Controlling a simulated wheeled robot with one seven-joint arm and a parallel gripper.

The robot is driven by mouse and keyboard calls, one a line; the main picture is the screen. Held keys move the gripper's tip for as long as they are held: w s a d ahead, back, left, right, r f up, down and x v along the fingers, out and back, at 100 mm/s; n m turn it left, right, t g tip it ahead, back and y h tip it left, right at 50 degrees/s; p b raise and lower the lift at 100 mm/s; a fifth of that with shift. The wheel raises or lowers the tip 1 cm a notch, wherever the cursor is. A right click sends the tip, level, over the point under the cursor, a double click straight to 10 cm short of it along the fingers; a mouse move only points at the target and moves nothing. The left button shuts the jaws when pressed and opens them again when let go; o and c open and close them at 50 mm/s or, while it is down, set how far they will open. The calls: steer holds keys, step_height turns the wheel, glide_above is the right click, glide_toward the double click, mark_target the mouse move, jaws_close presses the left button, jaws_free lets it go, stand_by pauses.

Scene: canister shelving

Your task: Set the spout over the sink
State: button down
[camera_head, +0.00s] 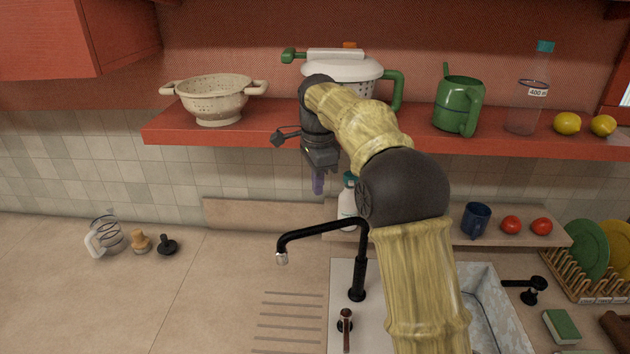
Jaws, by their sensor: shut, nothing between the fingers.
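The black faucet spout (318,229) rises from a post on the sink deck and reaches left. Its pale tip hangs over the counter, left of the sink edge. The sink (482,288) is a pale basin at lower right, partly hidden behind my arm. A small lever with a brown handle (346,328) stands in front of the spout's post. My gripper (318,183) points down with its purple fingers shut and empty. In the picture it is above the spout, in front of the tiled wall; its depth is hard to tell.
A white bottle (347,203) stands behind the spout. A blue mug (476,220) and tomatoes sit right. The counter left of the spout is mostly clear.

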steer(key=s+d+f+n+b, duration=0.1)
steer(key=s+d+f+n, duration=0.3)
steer(key=s+f, duration=0.3)
steer(key=s+d+f+n+t+b, duration=0.1)
steer(key=s+d+f+n, duration=0.4)
steer(key=s, duration=0.5)
steer(key=s+d+f+n+t+b, duration=0.1)
steer(key=s+d+f+n+b, duration=0.2)
steer(key=s+d+f, duration=0.4)
step_height(320, 180, down, 2)
steer(key=shift+s+d+f+n, duration=0.1)
steer(key=shift+s+d+n, duration=0.3)
steer(key=shift+s+n, duration=0.65)
steer(key=shift+d, duration=0.1)
